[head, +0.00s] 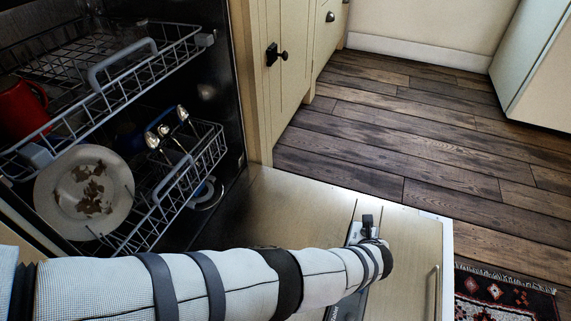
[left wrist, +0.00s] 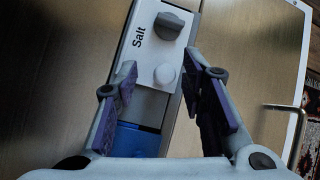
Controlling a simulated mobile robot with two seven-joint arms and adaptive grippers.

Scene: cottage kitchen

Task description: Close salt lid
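A pale panel (left wrist: 150,52) marked "Salt" is set in a long strip on the inner face of the lowered dishwasher door. It carries a raised grey knob (left wrist: 169,26) and, nearer me, a round white button-like part (left wrist: 165,75). A blue part (left wrist: 139,140) lies below it. I cannot tell from this angle how the salt lid sits. My left gripper (left wrist: 162,68) is open and empty over the panel, with one purple-padded finger on each side of the white part. In the head view my left forearm hides most of the strip. My right gripper is not in view.
The dishwasher door (head: 300,205) lies open, with a handle (head: 435,290) near its right edge. The lower rack (head: 180,190) and upper rack (head: 110,80) are pulled out at left, holding a dirty plate (head: 65,197) and red mug (head: 20,108).

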